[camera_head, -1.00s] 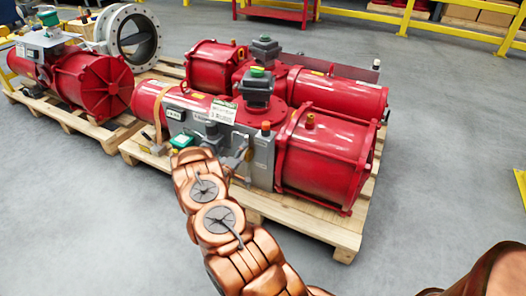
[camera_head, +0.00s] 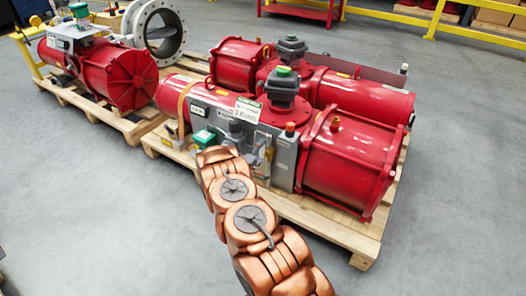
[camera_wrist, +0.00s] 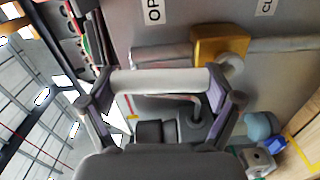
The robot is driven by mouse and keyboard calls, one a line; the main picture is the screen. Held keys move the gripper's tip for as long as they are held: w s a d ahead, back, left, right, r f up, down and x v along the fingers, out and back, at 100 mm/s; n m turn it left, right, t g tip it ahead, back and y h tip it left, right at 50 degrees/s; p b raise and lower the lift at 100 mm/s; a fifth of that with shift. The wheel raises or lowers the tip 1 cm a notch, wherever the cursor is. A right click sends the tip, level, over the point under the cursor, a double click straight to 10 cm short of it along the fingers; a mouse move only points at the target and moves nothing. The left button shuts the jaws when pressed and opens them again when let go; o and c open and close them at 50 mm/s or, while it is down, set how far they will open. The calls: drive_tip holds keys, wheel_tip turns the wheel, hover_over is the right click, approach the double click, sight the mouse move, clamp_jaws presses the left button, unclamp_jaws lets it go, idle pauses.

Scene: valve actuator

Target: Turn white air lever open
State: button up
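The white lever (camera_wrist: 160,81) shows in the wrist view as a pale cylinder lying crosswise. It spans the gap between the two fingers of my gripper (camera_wrist: 161,92). The fingers are wide apart, one at each end of the visible white length; firm contact cannot be told. Behind it, a yellow valve body (camera_wrist: 220,45) sits on a metal pipe against a grey panel (camera_wrist: 195,15) with partly cut-off "OP" and "CL" labels. In the head view my arm reaches the grey panel (camera_head: 284,160) of the near red actuator (camera_head: 345,160); the lever cannot be made out there.
The actuator stands on a wooden pallet (camera_head: 330,232). A green-topped box (camera_head: 203,138) is left of my arm. Another red actuator (camera_head: 360,97) stands behind, and one more (camera_head: 115,75) at the left. Grey floor (camera_head: 100,220) is clear in front.

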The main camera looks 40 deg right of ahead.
drive_tip(key=shift+o, duration=0.9)
drive_tip(key=v, duration=1.2)
